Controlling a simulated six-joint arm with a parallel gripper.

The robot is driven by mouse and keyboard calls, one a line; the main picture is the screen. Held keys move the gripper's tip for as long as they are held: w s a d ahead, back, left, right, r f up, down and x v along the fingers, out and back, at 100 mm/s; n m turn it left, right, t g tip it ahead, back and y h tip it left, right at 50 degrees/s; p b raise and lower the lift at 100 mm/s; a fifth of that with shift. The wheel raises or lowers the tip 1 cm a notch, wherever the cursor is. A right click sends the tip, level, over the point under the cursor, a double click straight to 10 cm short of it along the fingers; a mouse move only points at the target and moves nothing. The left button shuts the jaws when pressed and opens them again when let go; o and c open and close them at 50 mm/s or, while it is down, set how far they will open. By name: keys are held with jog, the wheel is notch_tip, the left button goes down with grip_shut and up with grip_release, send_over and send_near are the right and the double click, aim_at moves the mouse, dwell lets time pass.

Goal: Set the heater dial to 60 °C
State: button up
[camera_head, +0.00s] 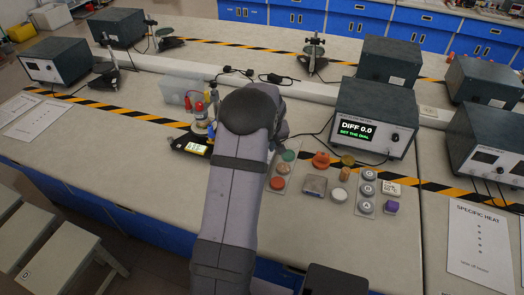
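A dark grey instrument box (374,117) stands right of centre on the bench. Its screen (365,131) reads "DIFF 0.0" and "SET THE DIAL". A small round knob (395,137) is on its front, right of the screen; its setting is too small to read. A small white card (391,188) in front of the box seems to read 60 °C. My arm rises from the bottom centre and bends left of the box. My gripper's fingers are hidden behind the arm, and no contact with the knob shows.
Small discs and blocks, including a purple block (391,207) and a grey strip with round pieces (367,192), lie before the box. A small apparatus with a lit display (193,146) stands left of my arm. More boxes (483,135) stand right. Bare bench (120,160) lies left.

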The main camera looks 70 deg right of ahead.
jog(key=shift+p+x, duration=0.55)
jog(key=shift+x, duration=1.55)
grip_shut()
